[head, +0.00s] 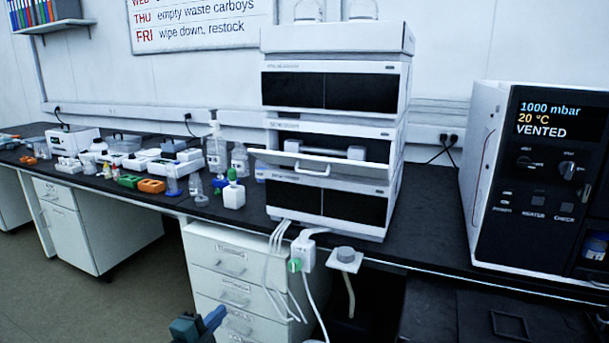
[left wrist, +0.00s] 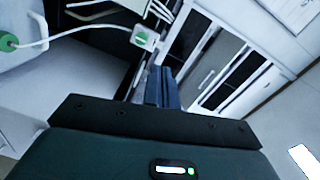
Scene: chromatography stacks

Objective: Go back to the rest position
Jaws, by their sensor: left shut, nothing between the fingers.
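My left gripper (head: 212,318) is low at the bottom of the head view, in front of the white drawer unit and below the bench top. Its blue fingers are together with nothing between them. My right gripper is not in either view.
A chromatography stack (head: 335,130) stands on the dark bench, one module's front flap tilted open. White cables and a socket box (head: 303,254) hang at the bench front. A vented oven (head: 535,180) stands right. Bottles and small items crowd the left. Floor (head: 130,300) is clear.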

